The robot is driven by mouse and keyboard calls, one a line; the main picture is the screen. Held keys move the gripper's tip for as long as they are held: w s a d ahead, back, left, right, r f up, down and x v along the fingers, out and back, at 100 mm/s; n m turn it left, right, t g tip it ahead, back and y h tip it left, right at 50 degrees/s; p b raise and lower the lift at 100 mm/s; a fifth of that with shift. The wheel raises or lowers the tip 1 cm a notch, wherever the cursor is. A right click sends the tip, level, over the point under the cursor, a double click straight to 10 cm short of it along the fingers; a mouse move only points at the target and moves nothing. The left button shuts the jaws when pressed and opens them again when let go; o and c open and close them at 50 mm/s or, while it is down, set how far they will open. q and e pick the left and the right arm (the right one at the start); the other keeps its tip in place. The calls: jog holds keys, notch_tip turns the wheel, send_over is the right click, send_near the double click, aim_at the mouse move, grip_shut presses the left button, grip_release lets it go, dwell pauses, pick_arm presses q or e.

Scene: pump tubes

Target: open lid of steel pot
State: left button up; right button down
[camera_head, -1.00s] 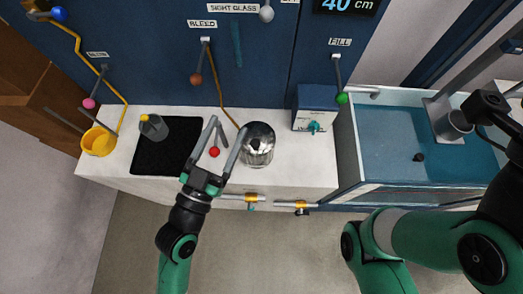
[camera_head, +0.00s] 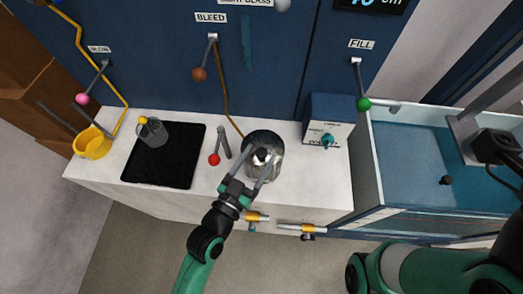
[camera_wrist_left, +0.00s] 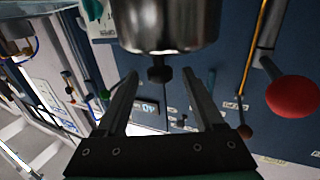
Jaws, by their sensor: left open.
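The steel pot (camera_head: 264,140) stands on the white counter, shiny, with a dark knob on its lid. My left gripper (camera_head: 264,159) reaches over the pot from the front, its two grey fingers apart. In the left wrist view the pot (camera_wrist_left: 168,22) fills the top middle, and its dark lid knob (camera_wrist_left: 160,73) lies in line with the gap between the open fingers (camera_wrist_left: 160,80). I cannot tell whether a finger touches the knob. The lid sits on the pot. My right arm shows at the lower right, but its gripper is not seen.
A red-knobbed lever (camera_head: 214,159) stands just left of the pot. A black tray (camera_head: 162,174) with a grey container (camera_head: 153,135) and a yellow pot (camera_head: 91,146) lie further left. A blue box (camera_head: 328,114) is to the right, beside the water basin (camera_head: 410,160).

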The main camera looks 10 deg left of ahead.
aim_at(263, 149)
pick_arm(q)
jog(key=shift+x, duration=1.1)
grip_shut()
dwell(0.6)
